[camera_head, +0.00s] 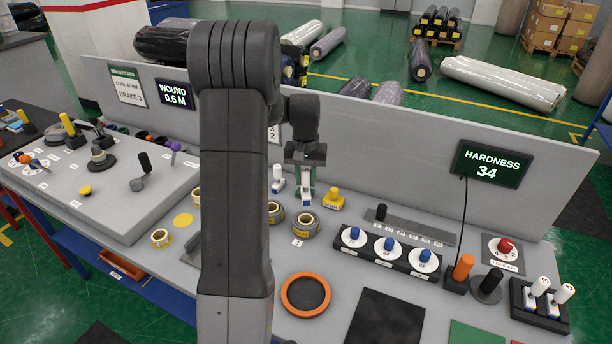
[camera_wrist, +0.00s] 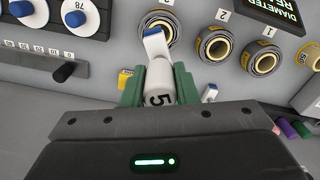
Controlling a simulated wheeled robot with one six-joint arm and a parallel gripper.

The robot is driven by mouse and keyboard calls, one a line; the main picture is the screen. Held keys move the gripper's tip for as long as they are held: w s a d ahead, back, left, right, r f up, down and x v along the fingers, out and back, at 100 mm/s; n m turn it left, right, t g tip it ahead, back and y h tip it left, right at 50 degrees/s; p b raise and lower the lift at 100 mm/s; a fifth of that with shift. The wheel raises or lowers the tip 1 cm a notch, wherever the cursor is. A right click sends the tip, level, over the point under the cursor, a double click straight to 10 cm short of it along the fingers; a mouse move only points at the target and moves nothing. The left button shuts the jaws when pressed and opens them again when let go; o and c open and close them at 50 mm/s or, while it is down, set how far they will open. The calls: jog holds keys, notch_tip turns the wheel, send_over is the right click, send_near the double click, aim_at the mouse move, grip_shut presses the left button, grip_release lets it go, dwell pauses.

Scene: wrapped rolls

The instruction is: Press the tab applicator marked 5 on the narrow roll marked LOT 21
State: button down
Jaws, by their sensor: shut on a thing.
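The tab applicator marked 5 (camera_wrist: 158,76) is white with a blue end. It is upright in my gripper (camera_wrist: 159,88), between its green fingers, and the black 5 faces the wrist camera. In the head view my gripper (camera_head: 305,180) holds the applicator (camera_head: 306,195) above the grey bench, near the back panel. In the wrist view its blue end overlaps a ringed roll (camera_wrist: 146,22); I cannot tell whether they touch. Two ringed rolls also show near it in the head view, one in front (camera_head: 305,226). I cannot read LOT 21 on any roll.
Another blue-and-white applicator (camera_head: 278,181) stands left of my gripper, and a yellow block (camera_head: 333,200) stands right. Blue dials (camera_head: 388,247), an orange-rimmed dish (camera_head: 285,297) and black knobs occupy the bench's right half. The back panel (camera_head: 400,135) rises close behind.

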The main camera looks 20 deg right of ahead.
aim_at(306, 201)
jog(key=shift+f+b, duration=2.55)
jog(key=shift+f, duration=1.3)
jog(key=shift+s+a+f+b, duration=0.1)
jog(key=shift+f+b, duration=0.4)
jog(key=shift+f, duration=0.3)
jog(key=shift+r, duration=0.1)
jog(key=shift+r+p, duration=2.75)
jog(key=shift+r, duration=1.3)
jog(key=shift+f, duration=0.1)
